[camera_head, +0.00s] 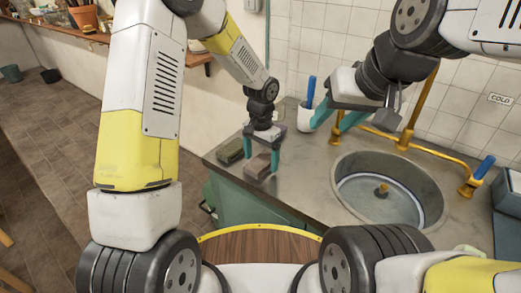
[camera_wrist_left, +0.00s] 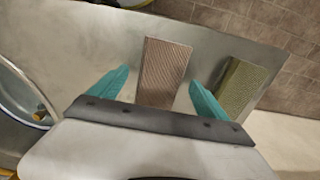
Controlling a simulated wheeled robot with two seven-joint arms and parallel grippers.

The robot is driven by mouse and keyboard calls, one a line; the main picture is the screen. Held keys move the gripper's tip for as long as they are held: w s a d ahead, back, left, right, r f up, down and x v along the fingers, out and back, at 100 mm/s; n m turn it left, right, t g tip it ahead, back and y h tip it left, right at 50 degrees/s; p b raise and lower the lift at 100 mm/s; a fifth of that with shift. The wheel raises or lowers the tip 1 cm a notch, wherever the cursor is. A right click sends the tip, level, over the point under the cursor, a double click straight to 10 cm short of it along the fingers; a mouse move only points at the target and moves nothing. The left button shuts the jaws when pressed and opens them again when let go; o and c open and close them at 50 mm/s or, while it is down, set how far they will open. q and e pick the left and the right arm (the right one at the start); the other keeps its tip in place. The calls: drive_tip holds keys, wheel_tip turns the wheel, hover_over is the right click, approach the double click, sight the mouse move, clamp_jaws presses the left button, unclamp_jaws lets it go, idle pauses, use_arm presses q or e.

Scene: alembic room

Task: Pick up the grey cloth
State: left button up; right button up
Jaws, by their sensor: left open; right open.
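The grey cloth (camera_head: 257,166) is a folded, ribbed, brownish-grey block lying flat near the counter's left front edge. In the left wrist view the cloth (camera_wrist_left: 163,73) shows between the two teal fingers, its near end hidden by the gripper body. My left gripper (camera_head: 262,145) is open above the cloth and points down; I cannot tell whether the fingertips touch it. It also shows in the left wrist view (camera_wrist_left: 159,78). My right gripper (camera_head: 327,131) is open and empty, between the white cup and the sink.
A green folded cloth (camera_head: 231,150) lies just left of the grey one; it also shows in the left wrist view (camera_wrist_left: 239,86). A round sink (camera_head: 346,196) with a brass tap (camera_head: 405,137) is at the right. A white cup (camera_head: 304,118) with a blue-handled tool stands at the wall.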

sight(261, 161)
use_arm(q)
drive_tip(key=shift+f, duration=0.2)
drive_tip(key=c, duration=1.4)
drive_tip(key=shift+c, duration=0.2)
drive_tip(key=shift+r, duration=0.1)
drive_tip(key=shift+r, duration=0.6)
wheel_tip(261, 161, up, 2)
drive_tip(key=shift+r, duration=0.2)
drive_tip(key=s+d+r, duration=0.1)
drive_tip(key=s, duration=1.5)
drive_tip(key=shift+d, duration=0.4)
drive_tip(key=shift+r, duration=0.1)
